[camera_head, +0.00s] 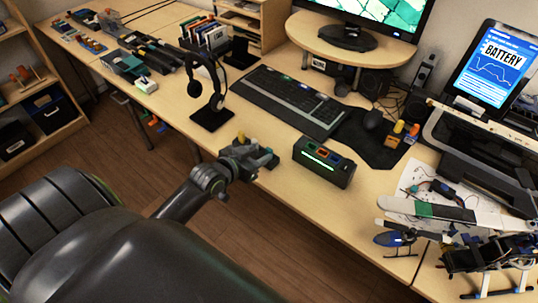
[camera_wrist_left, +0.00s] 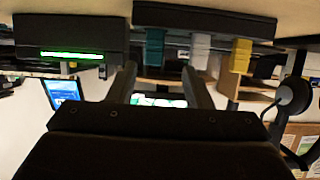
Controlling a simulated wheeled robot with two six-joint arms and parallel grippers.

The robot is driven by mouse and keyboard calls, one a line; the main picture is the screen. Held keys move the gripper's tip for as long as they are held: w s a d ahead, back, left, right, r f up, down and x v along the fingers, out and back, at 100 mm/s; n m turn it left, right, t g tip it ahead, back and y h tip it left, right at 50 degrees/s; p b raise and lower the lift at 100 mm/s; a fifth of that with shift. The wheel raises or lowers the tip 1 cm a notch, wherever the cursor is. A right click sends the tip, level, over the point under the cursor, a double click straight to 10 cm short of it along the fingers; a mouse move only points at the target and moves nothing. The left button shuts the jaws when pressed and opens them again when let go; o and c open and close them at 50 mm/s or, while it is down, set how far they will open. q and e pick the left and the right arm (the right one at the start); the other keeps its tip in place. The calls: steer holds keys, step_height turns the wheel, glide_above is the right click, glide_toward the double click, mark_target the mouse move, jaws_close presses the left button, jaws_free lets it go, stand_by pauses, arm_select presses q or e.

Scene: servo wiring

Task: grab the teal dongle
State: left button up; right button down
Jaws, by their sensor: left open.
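The teal dongle (camera_wrist_left: 155,50) shows in the left wrist view, upside down in that picture. It sticks out from a dark bar-shaped hub (camera_wrist_left: 205,18), beside a pale grey dongle (camera_wrist_left: 200,48) and a yellow dongle (camera_wrist_left: 241,55). My left gripper (camera_wrist_left: 162,82) is open, with nothing between its fingers. The teal dongle appears between the fingertip lines, nearer the left finger in the picture, and looks apart from them. In the head view my left gripper (camera_head: 256,152) is at the desk's front edge, and I cannot make out the teal dongle there. My right gripper is not in view.
A black box with a green light strip (camera_head: 323,162) stands just right of my left gripper. A headset on a stand (camera_head: 212,100) is behind it to the left. A keyboard (camera_head: 288,101) lies behind. A model helicopter (camera_head: 395,238) is at the right.

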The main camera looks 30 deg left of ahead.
mark_target(268, 151)
arm_select(q)
steer(key=shift+d+x, duration=0.15)
steer(key=shift+x, duration=1.15)
steer(key=shift+d+x, duration=0.2)
steer(key=shift+x, duration=1.1)
steer(key=shift+s, duration=0.1)
jaws_close()
